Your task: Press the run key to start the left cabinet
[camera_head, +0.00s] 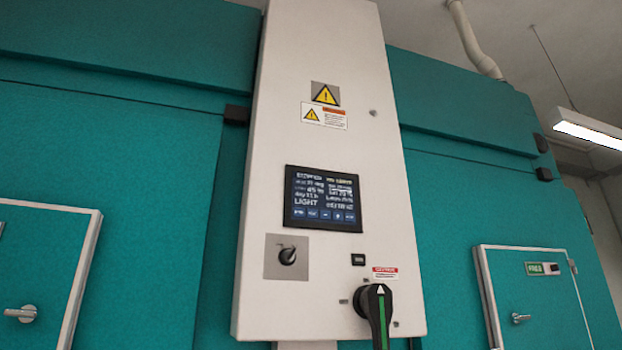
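A white control panel (290,150) stands upright between two teal cabinets. The left cabinet (110,150) fills the left side of the view. A dark touch screen (323,199) on the panel is lit, with lines of text and a row of small blue keys (325,215) along its bottom edge. The key labels are too small to read, so I cannot tell which is the run key. Below the screen are a black rotary knob (288,256) on a grey plate and a large black handle with a green stripe (378,312). My gripper is not in view.
The right cabinet (470,190) has a small framed door (535,300) with a green label. A framed door (45,265) with a handle is at the lower left. The large handle stands out from the panel below the screen. Nothing blocks the screen.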

